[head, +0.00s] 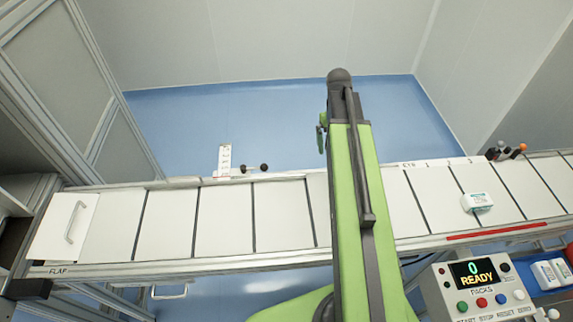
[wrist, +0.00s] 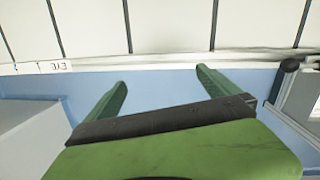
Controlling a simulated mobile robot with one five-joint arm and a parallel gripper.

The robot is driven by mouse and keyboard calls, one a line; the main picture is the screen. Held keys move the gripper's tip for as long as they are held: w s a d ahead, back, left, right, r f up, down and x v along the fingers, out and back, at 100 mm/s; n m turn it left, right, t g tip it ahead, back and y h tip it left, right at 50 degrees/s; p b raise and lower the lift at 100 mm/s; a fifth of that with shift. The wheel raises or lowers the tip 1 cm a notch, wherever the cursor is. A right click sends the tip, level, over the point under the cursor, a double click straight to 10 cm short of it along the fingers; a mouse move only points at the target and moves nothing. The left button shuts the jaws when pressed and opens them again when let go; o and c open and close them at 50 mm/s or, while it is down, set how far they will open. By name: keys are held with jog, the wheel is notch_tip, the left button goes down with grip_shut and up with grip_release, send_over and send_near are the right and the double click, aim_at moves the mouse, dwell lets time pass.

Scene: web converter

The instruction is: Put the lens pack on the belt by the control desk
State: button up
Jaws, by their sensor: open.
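A small white box with a teal label (head: 476,202), looking like a lens pack, lies on the white slatted belt (head: 225,218) at the right, just behind the control desk (head: 436,288). The desk's display reads 0 READY. More white packs (head: 548,273) sit in a blue tray at the lower right edge; their labels are too small to read. My gripper (wrist: 160,84) is open and empty in the wrist view, its green fingers over blue floor beside the belt edge. In the head view it is mostly hidden behind my arm.
A white flap with a handle (head: 72,228) is at the belt's left end. A small post with dark knobs (head: 225,160) stands at the far edge. A red strip (head: 497,231) runs along the near right edge. The belt's left and middle are clear.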

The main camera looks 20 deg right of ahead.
jog(key=s+a+n+t, duration=0.1)
jog(key=a, duration=2.4)
jog(key=shift+s+a+y, duration=0.15)
jog(key=shift+s+y, duration=0.1)
jog(key=shift+y, duration=0.15)
